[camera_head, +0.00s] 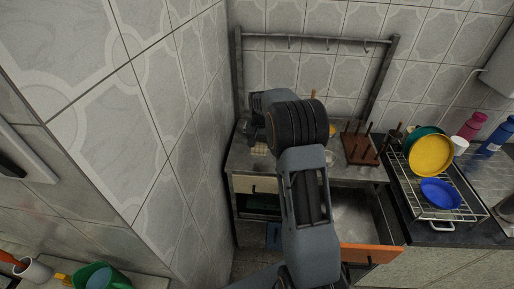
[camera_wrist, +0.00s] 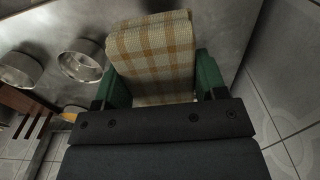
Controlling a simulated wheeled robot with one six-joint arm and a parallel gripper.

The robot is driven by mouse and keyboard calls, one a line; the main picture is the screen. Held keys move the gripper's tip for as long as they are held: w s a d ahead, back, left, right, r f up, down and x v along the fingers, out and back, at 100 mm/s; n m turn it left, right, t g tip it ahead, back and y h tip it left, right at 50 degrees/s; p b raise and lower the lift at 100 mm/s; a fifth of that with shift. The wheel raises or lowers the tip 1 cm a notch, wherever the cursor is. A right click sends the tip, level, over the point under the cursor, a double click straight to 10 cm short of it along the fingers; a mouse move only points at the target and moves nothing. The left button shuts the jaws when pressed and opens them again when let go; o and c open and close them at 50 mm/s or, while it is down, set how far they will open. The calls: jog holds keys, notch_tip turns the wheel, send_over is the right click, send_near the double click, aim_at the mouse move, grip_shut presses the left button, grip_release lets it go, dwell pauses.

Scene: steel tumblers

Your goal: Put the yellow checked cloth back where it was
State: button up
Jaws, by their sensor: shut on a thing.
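The yellow checked cloth (camera_wrist: 152,45) is folded, with tan and orange checks on cream. In the wrist view it lies between the green fingers of my gripper (camera_wrist: 160,82), which is shut on it. In the head view a small part of the cloth (camera_head: 259,150) shows at the left of the steel counter (camera_head: 241,158), beside my gripper (camera_head: 257,136). My arm hides most of the gripper there. I cannot tell whether the cloth touches the counter.
Two steel tumblers (camera_wrist: 82,62) (camera_wrist: 20,68) stand left of the cloth in the wrist view. A wooden peg stand (camera_head: 362,150) is to the right on the counter. A dish rack (camera_head: 447,205) holds plates further right. A tiled wall (camera_head: 180,140) is close on the left.

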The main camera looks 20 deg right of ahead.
aim_at(257, 145)
jog(key=w+f, duration=0.2)
jog(key=w+f+p, duration=0.1)
jog(key=f, duration=0.1)
jog(key=shift+w+d+f, duration=0.15)
jog(key=shift+w+f, duration=0.15)
jog(key=shift+w, duration=0.05)
jog(key=shift+f, duration=1.45)
jog(key=shift+f, duration=0.15)
jog(key=o, duration=0.9)
jog(key=shift+c, duration=0.2)
